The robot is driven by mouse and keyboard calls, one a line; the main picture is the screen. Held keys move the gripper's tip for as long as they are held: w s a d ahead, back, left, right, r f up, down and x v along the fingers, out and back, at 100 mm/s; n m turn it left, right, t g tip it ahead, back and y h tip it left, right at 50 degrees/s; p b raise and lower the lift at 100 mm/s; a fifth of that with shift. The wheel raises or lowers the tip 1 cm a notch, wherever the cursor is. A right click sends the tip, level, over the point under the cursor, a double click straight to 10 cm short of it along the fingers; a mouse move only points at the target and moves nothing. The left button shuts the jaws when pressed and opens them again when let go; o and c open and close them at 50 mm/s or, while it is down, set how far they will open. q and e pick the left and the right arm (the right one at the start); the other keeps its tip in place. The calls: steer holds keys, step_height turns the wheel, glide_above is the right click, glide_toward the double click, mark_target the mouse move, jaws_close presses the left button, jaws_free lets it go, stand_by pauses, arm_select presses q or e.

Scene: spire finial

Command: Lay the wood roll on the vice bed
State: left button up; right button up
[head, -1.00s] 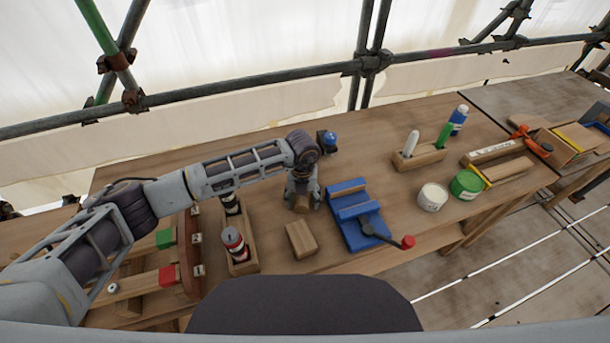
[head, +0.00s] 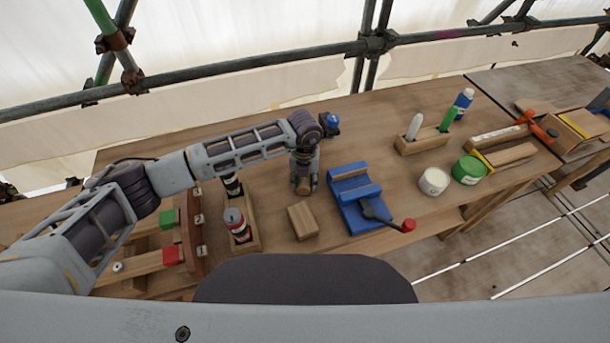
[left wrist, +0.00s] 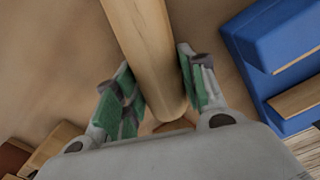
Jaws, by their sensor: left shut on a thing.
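The wood roll (left wrist: 150,50) is a pale, smooth wooden cylinder. In the left wrist view it runs from the top edge down between the green-padded fingers of my left gripper (left wrist: 150,95), which is shut on it. In the head view, my left gripper (head: 304,187) is low over the bench, just left of the vice, and mostly hides the roll. The blue vice (head: 350,171) has wood-faced jaws and a red-knobbed handle; its bed (head: 356,190) looks empty. It also shows at the right in the left wrist view (left wrist: 275,35). My right gripper is out of view.
A wooden block (head: 303,221) lies in front of my left gripper. A wooden holder (head: 246,214) with canisters stands to its left. A marker rack (head: 422,141), white tin (head: 433,182) and green tin (head: 468,170) stand right of the vice.

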arm_select(q)
steer(key=shift+r, duration=0.7)
step_height(320, 180, up, 16)
steer(key=b, duration=0.1)
steer(key=shift+r+b, duration=0.2)
steer(key=shift+b, duration=0.1)
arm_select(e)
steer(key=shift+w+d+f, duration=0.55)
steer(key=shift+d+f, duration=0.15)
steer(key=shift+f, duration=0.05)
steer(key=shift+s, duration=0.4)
